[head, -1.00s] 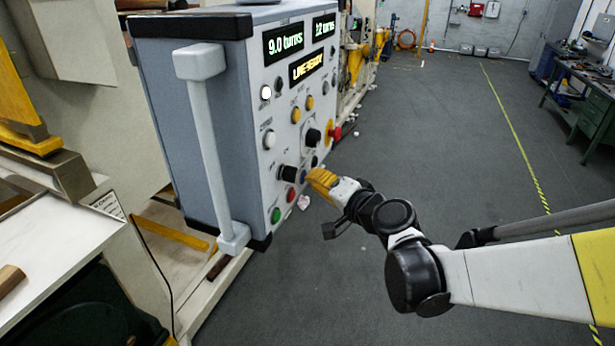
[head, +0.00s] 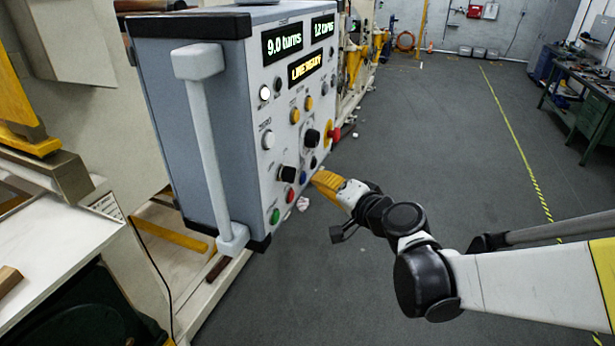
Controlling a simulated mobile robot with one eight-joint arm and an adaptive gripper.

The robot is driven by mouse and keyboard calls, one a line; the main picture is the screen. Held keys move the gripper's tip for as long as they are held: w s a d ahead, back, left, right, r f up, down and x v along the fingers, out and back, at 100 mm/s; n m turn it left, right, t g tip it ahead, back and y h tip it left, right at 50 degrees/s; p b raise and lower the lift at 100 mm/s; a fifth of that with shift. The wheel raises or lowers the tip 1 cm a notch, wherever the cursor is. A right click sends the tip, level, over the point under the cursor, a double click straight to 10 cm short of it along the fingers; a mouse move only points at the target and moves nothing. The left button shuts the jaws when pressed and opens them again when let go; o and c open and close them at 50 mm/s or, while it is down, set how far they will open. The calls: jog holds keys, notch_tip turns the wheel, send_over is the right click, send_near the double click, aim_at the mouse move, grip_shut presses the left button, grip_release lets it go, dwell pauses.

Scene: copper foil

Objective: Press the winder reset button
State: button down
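The winder control panel (head: 246,160) is a grey box with a light face of buttons, knobs and displays. Low on the face are a green button (head: 275,215), a red button (head: 290,195) and a blue button (head: 303,177). Higher up are a white button (head: 268,140), a lit white one (head: 265,93) and two yellow ones (head: 295,116). The small labels are too blurred to tell which is reset. My gripper (head: 317,179) has yellow fingers that look together and empty. Its tip is just right of the blue button; contact cannot be told.
A red mushroom button (head: 335,134) sticks out at the panel's right edge. Black knobs (head: 287,173) stand near the lower buttons. A grey handle (head: 210,150) runs down the panel's near side. Displays read 9.0 turns and, less clearly, 1.2. The floor (head: 420,150) to the right is clear.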

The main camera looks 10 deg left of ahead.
jog(key=shift+s+d, duration=0.2)
jog(key=shift+d, duration=1.05)
jog(key=shift+s+d, duration=0.15)
jog(key=shift+d, duration=1.05)
